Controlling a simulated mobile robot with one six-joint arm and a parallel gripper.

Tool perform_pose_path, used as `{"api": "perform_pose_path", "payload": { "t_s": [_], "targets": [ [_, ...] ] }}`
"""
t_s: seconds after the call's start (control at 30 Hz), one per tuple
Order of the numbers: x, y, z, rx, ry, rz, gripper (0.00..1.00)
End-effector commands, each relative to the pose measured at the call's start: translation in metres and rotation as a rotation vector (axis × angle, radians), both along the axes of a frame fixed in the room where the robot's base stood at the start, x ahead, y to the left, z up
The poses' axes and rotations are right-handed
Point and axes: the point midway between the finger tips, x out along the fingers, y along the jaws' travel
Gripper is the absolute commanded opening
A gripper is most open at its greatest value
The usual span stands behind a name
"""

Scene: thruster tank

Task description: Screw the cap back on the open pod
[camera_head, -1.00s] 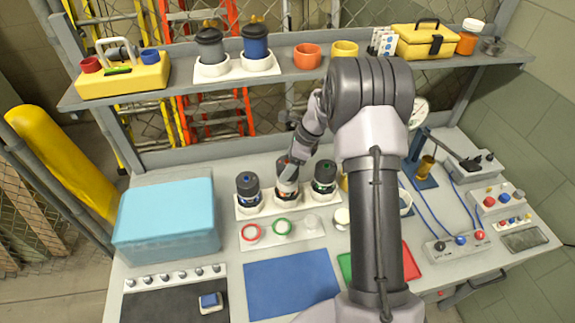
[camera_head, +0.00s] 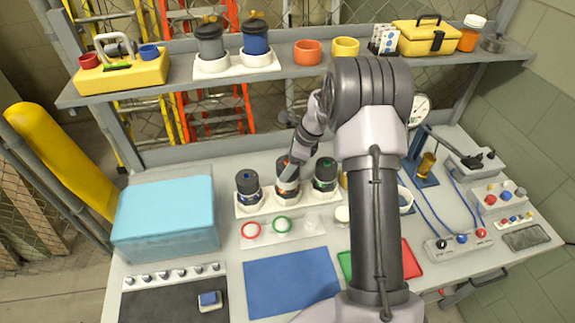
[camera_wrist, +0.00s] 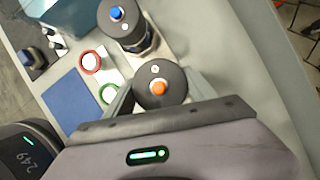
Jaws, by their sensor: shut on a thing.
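Three dark-capped pods stand in a white rack (camera_head: 265,208) on the bench. The left pod (camera_head: 247,187) has a blue centre and the right pod (camera_head: 325,174) a green one. My gripper (camera_head: 289,168) is at the middle pod (camera_head: 288,192). In the wrist view, my gripper (camera_wrist: 162,94) has one finger on each side of a round dark cap (camera_wrist: 160,82) with an orange centre and is shut on it. The cap sits over the middle pod's body; I cannot tell whether its thread is engaged. The blue-centred pod (camera_wrist: 124,20) stands beside it, clear of the fingers.
In front of the rack, a white plate (camera_head: 268,239) holds a red ring, a green ring and a pale clear piece. A blue mat (camera_head: 291,282) lies nearer. A light-blue box (camera_head: 166,218) stands at left. The shelf (camera_head: 300,75) spans the back.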

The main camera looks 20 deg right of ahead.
Motion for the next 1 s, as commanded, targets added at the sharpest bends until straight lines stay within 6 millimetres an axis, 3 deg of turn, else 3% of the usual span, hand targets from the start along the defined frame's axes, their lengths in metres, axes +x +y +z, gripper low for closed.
{"api": "perform_pose_path", "payload": {
  "t_s": [1.0],
  "targets": [
    [0.000,0.000,-0.013,0.000,0.000,0.000,0.24]
  ]
}}
